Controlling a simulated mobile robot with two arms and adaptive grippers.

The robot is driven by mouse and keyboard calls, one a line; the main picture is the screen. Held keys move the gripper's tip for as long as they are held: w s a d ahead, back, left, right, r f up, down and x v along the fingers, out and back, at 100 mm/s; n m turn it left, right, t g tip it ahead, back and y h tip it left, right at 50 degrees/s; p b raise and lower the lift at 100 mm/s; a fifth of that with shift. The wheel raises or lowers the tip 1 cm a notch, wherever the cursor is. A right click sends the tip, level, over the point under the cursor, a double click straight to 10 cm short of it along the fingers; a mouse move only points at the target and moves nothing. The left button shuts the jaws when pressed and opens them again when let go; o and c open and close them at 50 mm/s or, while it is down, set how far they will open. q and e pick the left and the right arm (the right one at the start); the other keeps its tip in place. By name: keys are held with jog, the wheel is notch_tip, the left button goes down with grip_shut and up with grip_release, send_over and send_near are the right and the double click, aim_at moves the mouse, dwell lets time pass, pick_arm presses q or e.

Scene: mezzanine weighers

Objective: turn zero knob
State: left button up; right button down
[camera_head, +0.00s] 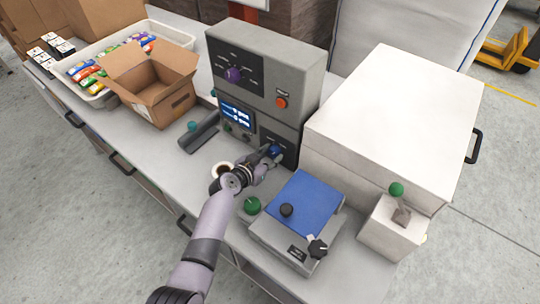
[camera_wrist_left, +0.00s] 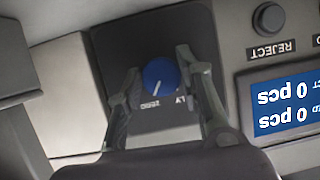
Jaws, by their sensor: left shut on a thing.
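The blue zero knob (camera_head: 276,150) is on a dark panel at the lower right front of the grey weigher cabinet (camera_head: 300,78). In the left wrist view the knob (camera_wrist_left: 160,74) has a white pointer line, and a ZERO label appears upside down beside it. My left gripper (camera_head: 269,157) reaches the panel from the front. In the wrist view its two fingers (camera_wrist_left: 157,62) stand on either side of the knob and are shut on it. My right gripper is in neither view.
A blue-topped scale (camera_head: 305,202) with black knobs stands close on the right, beside a large white box (camera_head: 392,110). A cup (camera_head: 222,170) is close to my left wrist. A dark cylinder (camera_head: 199,137), open carton (camera_head: 158,91) and packet tray (camera_head: 178,35) lie left.

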pick_arm(q)
jog(key=n+b, duration=0.1)
jog(key=n+h+b, duration=0.1)
jog(key=b, duration=0.1)
jog(key=shift+w+a+f+n+g+b, duration=0.1)
jog(key=shift+a+f+n+g+b, duration=0.1)
jog(key=shift+n+g+b, duration=0.1)
jog(key=shift+n+g+h+b, duration=0.3)
jog(key=shift+n+h+b, duration=0.3)
jog(key=shift+b, duration=0.35)
jog(key=shift+r+n+h+b, duration=0.15)
jog(key=shift+n+h+b, duration=0.15)
jog(key=shift+n+b, duration=0.25)
jog(key=o, duration=1.1)
jog(key=shift+o, duration=0.2)
